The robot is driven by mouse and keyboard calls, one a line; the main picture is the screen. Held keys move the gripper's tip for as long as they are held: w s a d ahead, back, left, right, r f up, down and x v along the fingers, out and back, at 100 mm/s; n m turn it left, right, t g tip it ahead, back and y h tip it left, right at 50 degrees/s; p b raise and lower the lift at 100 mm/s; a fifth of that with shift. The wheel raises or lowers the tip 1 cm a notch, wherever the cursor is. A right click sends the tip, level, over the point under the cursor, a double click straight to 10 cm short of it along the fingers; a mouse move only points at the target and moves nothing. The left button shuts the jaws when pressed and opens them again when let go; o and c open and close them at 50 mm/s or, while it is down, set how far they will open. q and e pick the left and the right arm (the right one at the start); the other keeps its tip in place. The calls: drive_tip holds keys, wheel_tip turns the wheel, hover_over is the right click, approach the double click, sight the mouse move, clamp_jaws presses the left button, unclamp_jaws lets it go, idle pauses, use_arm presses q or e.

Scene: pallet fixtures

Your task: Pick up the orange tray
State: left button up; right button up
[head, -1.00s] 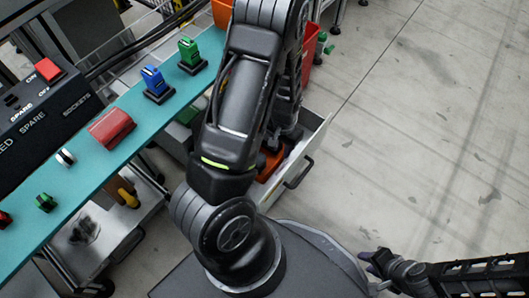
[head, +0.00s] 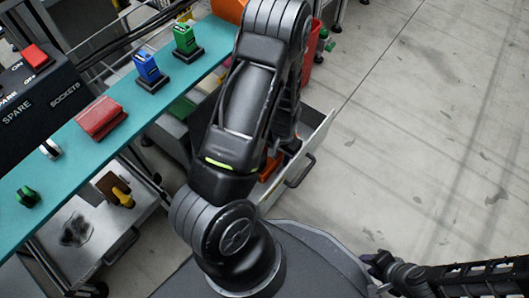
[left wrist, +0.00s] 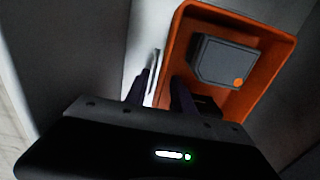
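The orange tray (left wrist: 170,55) fills the upper right of the left wrist view, with a dark grey block (left wrist: 222,62) inside it. In the head view only a small part of the orange tray (head: 270,167) shows beside my left arm, in an open pale drawer. My left gripper (left wrist: 163,85) has its two dark fingers apart, at the tray's left wall. One finger is left of the wall and the other overlaps the tray. I cannot tell whether they touch it. In the head view the left fingertips are hidden by the arm. My right gripper (head: 378,263) is at the lower right, its fingers unclear.
The drawer's wall (head: 318,140) and handle (head: 300,172) stand close to my left arm. A teal bench (head: 70,150) at left carries a red block (head: 101,118), a blue part (head: 147,68) and a green part (head: 185,40). The floor at right is clear.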

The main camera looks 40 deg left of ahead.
use_arm(q)
drive_tip(key=shift+f, duration=0.15)
drive_tip(key=shift+c, duration=0.2)
idle(0.3)
clamp_jaws()
idle(1.2)
